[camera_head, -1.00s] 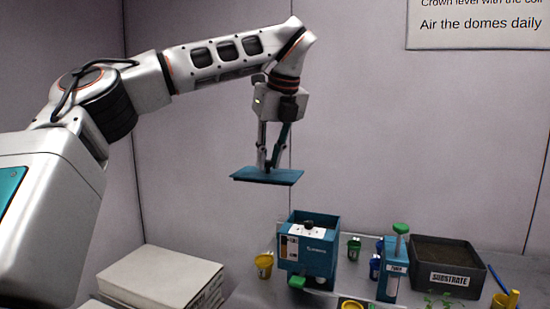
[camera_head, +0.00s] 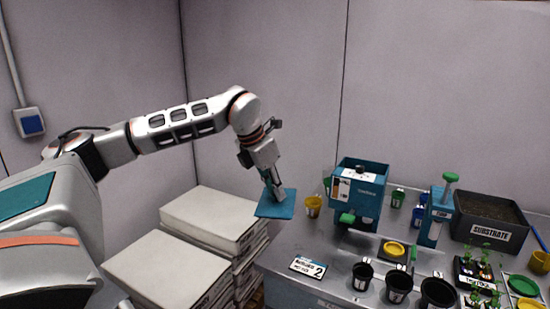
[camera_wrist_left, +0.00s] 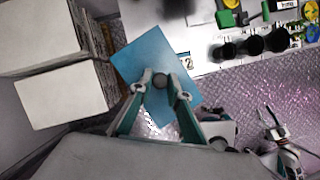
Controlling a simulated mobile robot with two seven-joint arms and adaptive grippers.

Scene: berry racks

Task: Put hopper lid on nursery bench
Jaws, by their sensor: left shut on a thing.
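The hopper lid (camera_head: 283,209) is a flat blue-teal plate. My left gripper (camera_head: 275,194) is shut on it and holds it tilted, in the air near the left end of the bench. In the left wrist view the lid (camera_wrist_left: 150,62) lies across the tips of my left gripper (camera_wrist_left: 160,82). The grey nursery bench (camera_head: 332,262) is at the right in the head view. The blue hopper box (camera_head: 368,190) stands on it, open at the top.
Stacked pale sacks or boards (camera_head: 207,216) stand left of the bench. On the bench are a number card (camera_head: 308,267), a yellow cup (camera_head: 313,206), several black pots (camera_head: 398,287), a blue dispenser (camera_head: 436,222) and the substrate tray (camera_head: 490,235). The bench's front-left part has some bare room.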

